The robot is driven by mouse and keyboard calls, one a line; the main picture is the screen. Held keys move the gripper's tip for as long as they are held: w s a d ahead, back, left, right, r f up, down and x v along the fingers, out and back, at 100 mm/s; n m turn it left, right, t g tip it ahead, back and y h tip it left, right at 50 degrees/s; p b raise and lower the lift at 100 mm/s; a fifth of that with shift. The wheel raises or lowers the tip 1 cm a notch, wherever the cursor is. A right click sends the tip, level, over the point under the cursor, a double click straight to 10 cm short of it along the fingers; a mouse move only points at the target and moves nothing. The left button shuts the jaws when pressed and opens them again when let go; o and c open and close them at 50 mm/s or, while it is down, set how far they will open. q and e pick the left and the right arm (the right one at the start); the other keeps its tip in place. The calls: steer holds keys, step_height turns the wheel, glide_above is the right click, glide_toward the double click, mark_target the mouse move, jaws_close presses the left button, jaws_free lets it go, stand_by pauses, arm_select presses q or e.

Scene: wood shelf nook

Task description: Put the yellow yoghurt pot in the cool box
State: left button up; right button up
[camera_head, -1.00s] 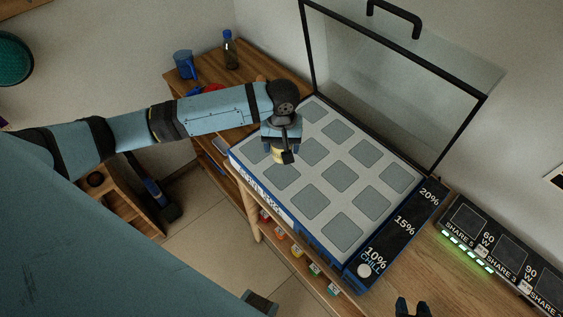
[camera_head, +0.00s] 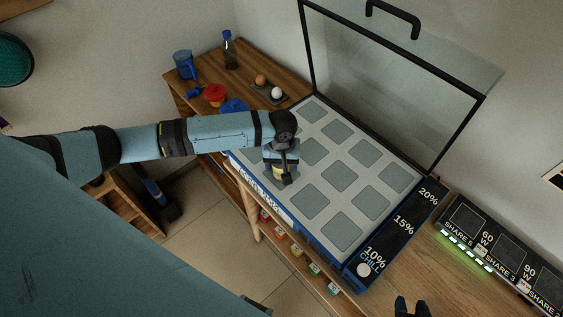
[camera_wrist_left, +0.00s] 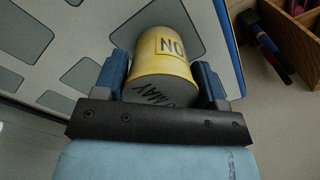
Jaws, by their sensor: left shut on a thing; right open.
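The yellow yoghurt pot (camera_wrist_left: 162,55) is between the fingers of my left gripper (camera_wrist_left: 165,85), which is shut on it. Its grey end with dark lettering faces the wrist camera. In the head view, the left gripper (camera_head: 282,170) holds the pot (camera_head: 278,172) over the left side of the cool box (camera_head: 330,205). I cannot tell whether the pot touches the tray surface. The cool box has a pale tray with several grey square recesses, and its clear, black-framed lid (camera_head: 400,75) stands open. My right gripper (camera_head: 412,307) is open and empty at the bottom edge, partly cut off.
Behind the arm, a wooden shelf holds a blue mug (camera_head: 183,64), a bottle (camera_head: 228,50), a red-topped pot (camera_head: 215,94) and a small tray with eggs (camera_head: 268,90). A charging panel (camera_head: 500,250) lies to the right. Most of the tray is clear.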

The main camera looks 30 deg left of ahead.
arm_select(q)
steer(key=o, duration=1)
arm_select(e)
steer(key=shift+r, duration=0.1)
arm_select(q)
step_height(320, 180, up, 12)
steer(key=shift+r, duration=0.1)
arm_select(e)
steer(key=shift+f, duration=0.2)
